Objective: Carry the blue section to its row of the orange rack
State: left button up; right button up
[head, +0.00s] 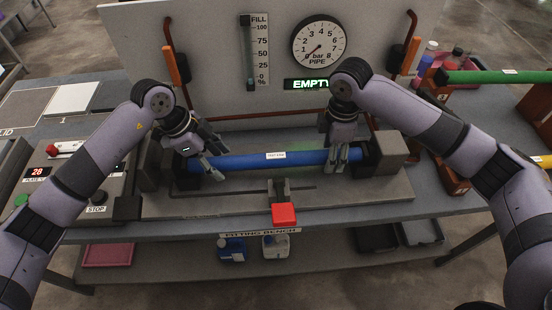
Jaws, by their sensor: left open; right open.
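The blue section (300,158), a long pipe with a white label, lies level in the grey fixture (345,208) on the fitting bench, between dark end blocks. My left gripper (214,158) is open at the pipe's left end, its fingers close to it; contact is unclear. My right gripper (342,160) is open at the pipe's right end, its fingers over and in front of it. The orange rack (455,180) stands at the right, partly hidden by my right arm. A green pipe (490,77) rests on its upper part, and a yellow pipe (543,161) shows lower at the edge.
A panel behind the bench carries a fill scale (262,52), a pipe gauge (319,42) and a lit sign reading EMPTY (305,85). A red block (284,214) sits at the fixture's front. A control box (75,180) is at left. Bottles (430,58) stand behind the rack.

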pick_arm(q)
jog(key=shift+f, duration=0.2)
pick_arm(e)
jog(key=shift+f, duration=0.2)
pick_arm(q)
jog(key=shift+c, duration=0.6)
pick_arm(e)
jog(key=shift+c, duration=0.6)
pick_arm(q)
grip_shut()
pick_arm(e)
grip_shut()
